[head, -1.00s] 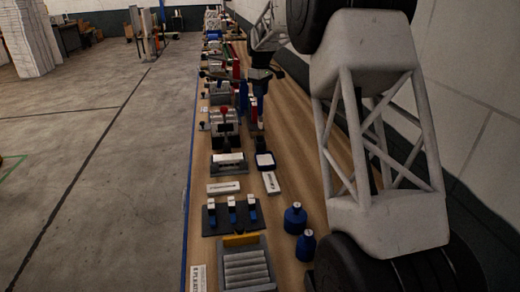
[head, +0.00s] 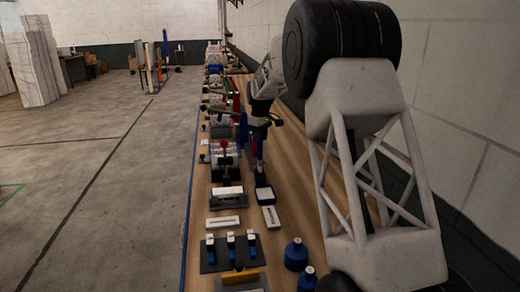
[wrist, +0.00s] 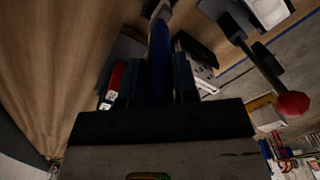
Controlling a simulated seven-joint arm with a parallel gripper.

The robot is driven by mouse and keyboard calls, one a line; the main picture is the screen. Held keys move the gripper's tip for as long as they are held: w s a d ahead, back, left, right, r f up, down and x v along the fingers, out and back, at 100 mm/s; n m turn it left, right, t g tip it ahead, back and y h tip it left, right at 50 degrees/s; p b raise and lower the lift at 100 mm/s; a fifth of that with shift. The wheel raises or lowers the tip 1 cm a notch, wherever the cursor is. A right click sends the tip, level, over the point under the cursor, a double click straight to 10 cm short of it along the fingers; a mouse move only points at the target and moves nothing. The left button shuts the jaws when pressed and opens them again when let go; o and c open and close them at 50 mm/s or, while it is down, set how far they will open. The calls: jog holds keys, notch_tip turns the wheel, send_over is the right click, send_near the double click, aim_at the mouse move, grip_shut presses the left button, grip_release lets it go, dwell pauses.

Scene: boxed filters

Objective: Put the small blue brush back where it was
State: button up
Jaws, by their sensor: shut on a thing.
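The small blue brush (wrist: 158,62) is upright between my gripper's fingers (wrist: 159,82) in the wrist view. Its blue handle shows, with a paler part at the far end. My gripper is shut on it. In the head view my gripper (head: 257,143) is over the bench, just behind a small dark-blue tray with a pale top (head: 264,193). The brush is small and partly hidden there, and I cannot tell whether its lower end touches anything.
A clamp device with a red knob (head: 224,146) stands left of my gripper; a red knob also shows in the wrist view (wrist: 293,103). Blue bottles (head: 296,255) and a dark stand with blue-and-white pieces (head: 209,259) are nearer. Bare wood lies right of the tray.

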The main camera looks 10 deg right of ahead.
aim_at(260, 159)
jog(key=shift+f, duration=2.6)
jog(key=o, duration=0.9)
notch_tip(260, 159, up, 12)
jog(key=shift+r, duration=0.15)
